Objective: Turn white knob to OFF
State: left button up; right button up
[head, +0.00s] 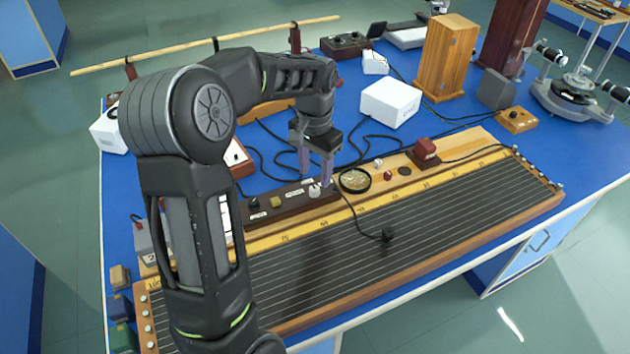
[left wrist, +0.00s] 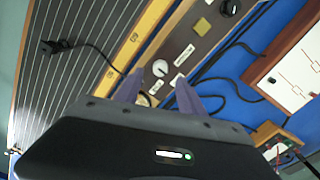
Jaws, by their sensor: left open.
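The white knob (head: 315,191) sits near the right end of a dark brown control strip (head: 290,206). It also shows in the left wrist view (left wrist: 160,68), with small white label plates beside it. I cannot read the labels or tell for certain where the knob points. My left gripper (head: 316,176) is open and empty, its fingers pointing down close above the knob. In the left wrist view the left gripper (left wrist: 157,90) has one finger on each side of the picture below the knob, which stands clear of both. My right gripper is not in view.
The strip also bears a black knob (head: 254,203) and a yellow square (head: 276,202). A long stringed board (head: 400,215) lies in front. A round dial (head: 355,181) is just right of the strip. Loose black cables and a white box (head: 390,103) lie behind.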

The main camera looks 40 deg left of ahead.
aim_at(315, 188)
pick_arm(q)
jog(key=shift+r, duration=1.65)
